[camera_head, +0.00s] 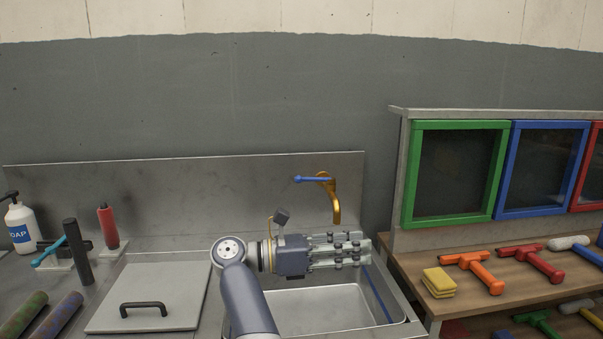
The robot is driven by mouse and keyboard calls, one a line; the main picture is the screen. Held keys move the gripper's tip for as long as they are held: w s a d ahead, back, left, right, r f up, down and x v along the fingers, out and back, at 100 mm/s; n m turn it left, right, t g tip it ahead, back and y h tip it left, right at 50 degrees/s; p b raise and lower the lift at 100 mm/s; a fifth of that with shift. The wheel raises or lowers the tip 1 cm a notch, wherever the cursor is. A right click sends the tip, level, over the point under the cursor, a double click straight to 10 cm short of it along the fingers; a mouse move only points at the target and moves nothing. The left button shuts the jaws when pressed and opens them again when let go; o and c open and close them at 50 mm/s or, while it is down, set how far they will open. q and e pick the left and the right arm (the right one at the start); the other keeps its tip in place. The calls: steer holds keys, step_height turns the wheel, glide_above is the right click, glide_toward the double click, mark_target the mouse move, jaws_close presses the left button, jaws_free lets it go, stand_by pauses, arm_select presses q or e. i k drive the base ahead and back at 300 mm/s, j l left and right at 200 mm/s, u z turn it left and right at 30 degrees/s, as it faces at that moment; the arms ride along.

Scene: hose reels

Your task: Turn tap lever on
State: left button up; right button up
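The brass tap (336,207) is fixed to the metal back panel above the sink, its spout curving down. Its blue lever (313,179) sticks out to the left from the top of the tap, roughly level. My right gripper (365,249) is over the sink, below the tap and in front of it, with its fingers pointing right. It is apart from the lever in the picture. I see the fingers from the side and cannot tell whether they are open or shut. No object shows in them. My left gripper is not in view.
The sink basin (318,312) lies below my arm. A grey lid with a black handle (144,306) is to its left. A soap bottle (20,224) stands far left. At right are a wooden shelf with squeegees (532,263), yellow sponges (439,283) and a green-framed window (456,172).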

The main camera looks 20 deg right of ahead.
mark_target(299, 179)
steer(key=i, duration=1.35)
